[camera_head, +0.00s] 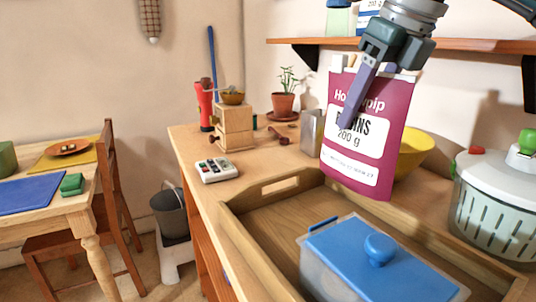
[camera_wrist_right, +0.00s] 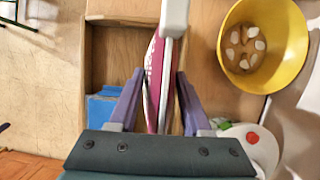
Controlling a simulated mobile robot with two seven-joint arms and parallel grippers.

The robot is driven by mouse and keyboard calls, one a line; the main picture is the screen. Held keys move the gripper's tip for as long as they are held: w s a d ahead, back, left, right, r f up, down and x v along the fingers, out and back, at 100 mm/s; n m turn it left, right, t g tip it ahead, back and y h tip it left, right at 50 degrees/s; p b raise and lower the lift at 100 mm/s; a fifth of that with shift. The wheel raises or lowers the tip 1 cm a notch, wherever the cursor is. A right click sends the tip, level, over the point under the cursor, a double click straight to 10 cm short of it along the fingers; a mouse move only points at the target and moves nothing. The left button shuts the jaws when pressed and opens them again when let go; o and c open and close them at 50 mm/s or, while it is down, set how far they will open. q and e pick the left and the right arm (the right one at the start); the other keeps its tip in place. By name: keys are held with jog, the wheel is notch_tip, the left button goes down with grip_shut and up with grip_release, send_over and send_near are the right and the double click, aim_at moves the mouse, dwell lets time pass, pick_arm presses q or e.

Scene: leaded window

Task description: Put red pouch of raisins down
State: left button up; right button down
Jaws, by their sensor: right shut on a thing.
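The red pouch of raisins (camera_head: 366,128) is a magenta-red packet with a white label reading 200 g. It hangs upright in the head view, above the far right part of the wooden tray. My right gripper (camera_head: 360,92) is shut on its upper part from above. In the right wrist view the pouch (camera_wrist_right: 158,85) shows edge-on between the two purple fingers of my right gripper (camera_wrist_right: 158,98). The pouch's lower edge appears to be above the tray, though the exact gap cannot be told. My left gripper is not in view.
The wooden tray (camera_head: 236,226) holds a clear box with a blue lid (camera_head: 375,262). A yellow bowl (camera_head: 414,155) stands behind the pouch, a salad spinner (camera_head: 498,205) at right. A shelf (camera_head: 460,45) runs above.

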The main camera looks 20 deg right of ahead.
aim_at(388, 125)
notch_tip(388, 125, down, 8)
jog(key=shift+r, duration=0.25)
jog(key=shift+f, duration=0.2)
jog(key=shift+c, duration=1.8)
grip_release()
jog(key=shift+r, duration=0.25)
jog(key=v, duration=1.2)
jog(key=shift+f, duration=0.1)
